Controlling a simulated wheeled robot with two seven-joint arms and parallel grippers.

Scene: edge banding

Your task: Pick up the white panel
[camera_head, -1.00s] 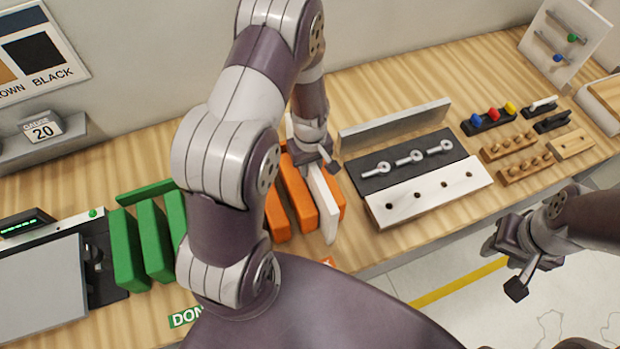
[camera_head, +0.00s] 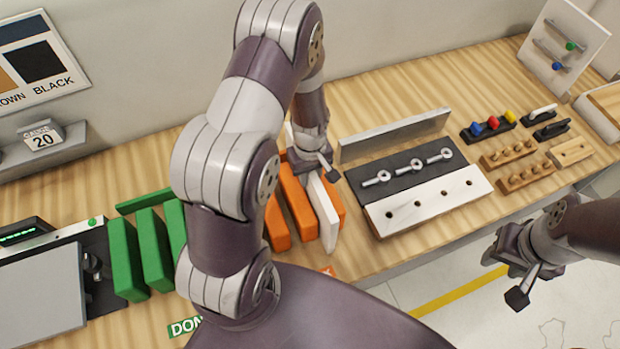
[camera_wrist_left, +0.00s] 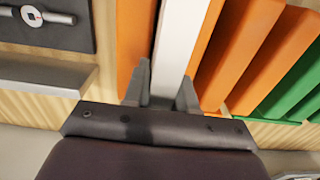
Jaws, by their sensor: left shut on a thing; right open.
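The white panel (camera_head: 323,212) stands on edge among the orange panels (camera_head: 297,207) on the wooden bench. My left gripper (camera_head: 323,172) reaches down over it from behind my arm. In the left wrist view, the fingers (camera_wrist_left: 162,88) sit on both sides of the white panel (camera_wrist_left: 180,40), shut on it. One orange panel lies on either side of it. My right gripper (camera_head: 507,275) is open and empty, out past the bench's front edge at the right. My left arm hides part of the orange and green rows.
Green panels (camera_head: 154,249) stand left of my left arm. A dark plate with metal pins (camera_head: 416,164) and a white strip with holes (camera_head: 429,199) lie to the right. A grey bar (camera_head: 395,135) stands behind them. Wooden peg blocks (camera_head: 524,176) sit farther right.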

